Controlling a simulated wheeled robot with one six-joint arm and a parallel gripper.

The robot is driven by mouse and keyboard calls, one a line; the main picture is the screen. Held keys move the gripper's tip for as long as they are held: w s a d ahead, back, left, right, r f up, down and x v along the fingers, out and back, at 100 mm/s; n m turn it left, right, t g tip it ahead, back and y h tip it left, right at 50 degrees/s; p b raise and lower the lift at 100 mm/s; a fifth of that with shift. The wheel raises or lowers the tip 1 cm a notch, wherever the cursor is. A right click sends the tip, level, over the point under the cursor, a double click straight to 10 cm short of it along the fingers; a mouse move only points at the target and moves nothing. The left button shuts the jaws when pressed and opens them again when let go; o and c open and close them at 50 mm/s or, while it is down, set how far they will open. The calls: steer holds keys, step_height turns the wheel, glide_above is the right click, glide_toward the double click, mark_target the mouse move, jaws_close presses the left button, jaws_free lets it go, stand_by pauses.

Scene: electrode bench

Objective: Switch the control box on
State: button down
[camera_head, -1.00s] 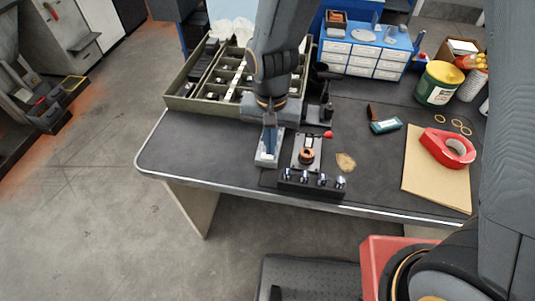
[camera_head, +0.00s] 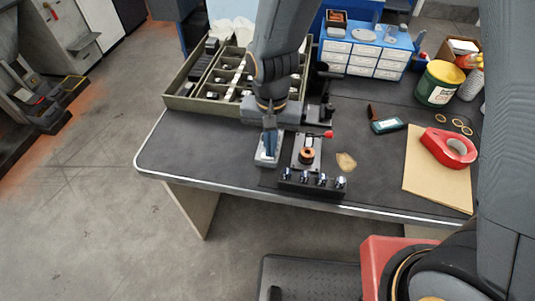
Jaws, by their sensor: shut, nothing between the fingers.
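A small light-grey box with a blue part (camera_head: 267,158) sits near the front edge of the dark bench, and it looks like the control box. My arm comes down from above, and my gripper (camera_head: 270,131) points down at this box with its fingers shut and nothing between them. The fingers overlap the upper part of the box, so its switch is hidden or too small to make out. I cannot tell whether the fingertips touch it.
Right of the box stands a black fixture (camera_head: 306,163) with a copper-coloured ring, a red-knobbed lever (camera_head: 328,134) and a front row of shiny knobs. A compartment tray (camera_head: 181,103) is behind on the left. A red tape dispenser (camera_head: 449,148) lies right. The bench's left end is bare.

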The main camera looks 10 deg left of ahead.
steer(key=shift+f, duration=0.25)
step_height(320, 180, up, 7)
steer(key=p, duration=0.6)
stand_by(0.5)
stand_by(0.4)
